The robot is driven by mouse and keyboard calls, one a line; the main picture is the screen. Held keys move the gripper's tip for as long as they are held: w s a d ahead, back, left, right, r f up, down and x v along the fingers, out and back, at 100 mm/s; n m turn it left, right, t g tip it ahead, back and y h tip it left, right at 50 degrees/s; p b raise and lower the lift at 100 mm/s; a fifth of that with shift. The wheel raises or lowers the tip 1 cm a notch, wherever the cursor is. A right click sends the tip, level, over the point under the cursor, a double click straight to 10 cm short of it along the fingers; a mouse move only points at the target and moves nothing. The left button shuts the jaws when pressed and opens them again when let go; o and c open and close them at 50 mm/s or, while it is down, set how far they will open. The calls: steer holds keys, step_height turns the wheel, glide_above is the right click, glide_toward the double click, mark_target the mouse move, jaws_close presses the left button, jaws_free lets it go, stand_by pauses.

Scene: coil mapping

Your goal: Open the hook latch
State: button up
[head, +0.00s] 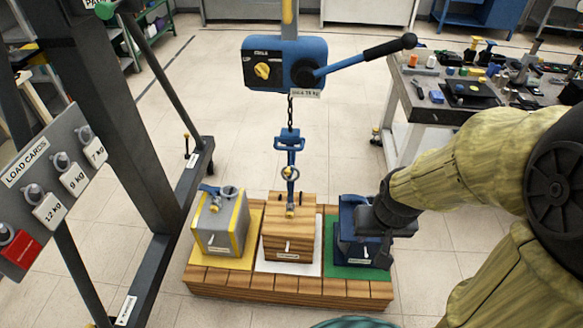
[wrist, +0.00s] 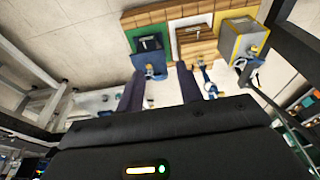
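The blue hook assembly (head: 289,145) hangs on a chain below the blue hoist (head: 285,63). It reaches down to a ring and a yellow-tipped fitting at the top of the wooden block (head: 287,240). The latch itself is too small to make out, so I cannot tell whether it is open or shut. In the wrist view the hook parts (wrist: 207,82) show just right of the right finger. My gripper (wrist: 160,72) is open and empty, with its two dark fingers apart. In the head view it is beside the blue block (head: 350,220), right of the hook; its fingertips are unclear there.
A grey block with yellow edges (head: 220,222) stands on the left of the wooden platform (head: 285,288). The hoist has a black-handled lever (head: 365,56). A load card board (head: 45,185) is at the left. A cluttered workbench (head: 440,105) is at the right.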

steer(key=shift+s, duration=0.15)
steer(key=shift+o, duration=0.7)
steer(key=w+a+f+n+t+y+b, duration=0.2)
steer(key=w+a+f+n+t+b, duration=0.2)
steer(key=w+a+f+t+b, duration=1.1)
steer(key=w+a+f+b, duration=0.3)
steer(key=w+f+b, duration=0.2)
steer(key=f, duration=0.1)
steer(key=shift+y, duration=0.4)
steer(key=shift+r, duration=0.1)
